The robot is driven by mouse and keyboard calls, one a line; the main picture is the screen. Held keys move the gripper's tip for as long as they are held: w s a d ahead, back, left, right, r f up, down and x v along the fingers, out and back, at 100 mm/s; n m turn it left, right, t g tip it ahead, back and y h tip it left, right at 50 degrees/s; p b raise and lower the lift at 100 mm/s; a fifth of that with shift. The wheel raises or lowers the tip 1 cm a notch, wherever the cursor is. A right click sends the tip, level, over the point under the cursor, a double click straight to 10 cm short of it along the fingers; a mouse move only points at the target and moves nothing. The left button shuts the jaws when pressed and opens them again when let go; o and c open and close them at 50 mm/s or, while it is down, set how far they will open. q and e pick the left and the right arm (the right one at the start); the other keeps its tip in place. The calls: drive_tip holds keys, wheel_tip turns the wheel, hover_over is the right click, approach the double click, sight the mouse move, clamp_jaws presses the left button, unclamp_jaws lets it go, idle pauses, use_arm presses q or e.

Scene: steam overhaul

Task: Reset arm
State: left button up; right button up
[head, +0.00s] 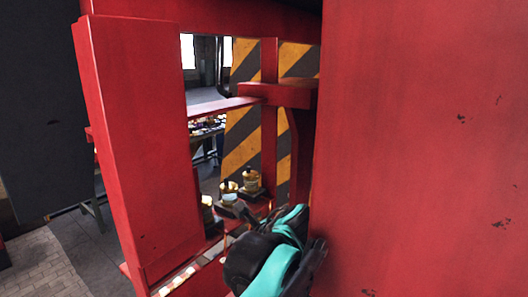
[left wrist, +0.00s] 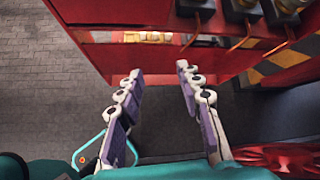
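In the left wrist view my left gripper (left wrist: 157,76) is open, its two fingers spread apart with nothing between them. It points toward a red frame beam (left wrist: 150,60), with paved floor showing below. In the head view a black and teal part of one of my arms (head: 268,262) reaches in beside the red panel; I cannot tell which arm it is. Its far end is dark, close to the brass-coloured parts, and its fingers cannot be made out.
A red upright (head: 140,140) stands at left and a large red panel (head: 425,150) fills the right. Brass-coloured parts (head: 251,181) stand on the red frame between them. Striped black and yellow panels (head: 243,140) stand behind. Paved floor (head: 45,270) is clear at lower left.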

use_arm(q)
drive_tip(key=s+a+f+n+h+b, duration=0.2)
drive_tip(key=s+f+n+b, duration=0.3)
drive_tip(key=f, duration=1.2)
drive_tip(key=s+a+f+n+h+b, duration=0.2)
drive_tip(key=s+a+f+n+b, duration=0.3)
drive_tip(key=f+n+b, duration=0.5)
drive_tip(key=s+a+f+n+h+b, duration=0.2)
drive_tip(key=s+a+f+n+b, duration=0.2)
drive_tip(key=f+b, duration=1)
wheel_tip(320, 180, down, 10)
drive_tip(key=s+n, duration=0.2)
drive_tip(key=n, duration=0.1)
drive_tip(key=shift+s+a+n+h, duration=0.15)
drive_tip(key=shift+s+n+h, duration=0.15)
drive_tip(key=shift+s, duration=0.1)
drive_tip(key=shift+r, duration=0.1)
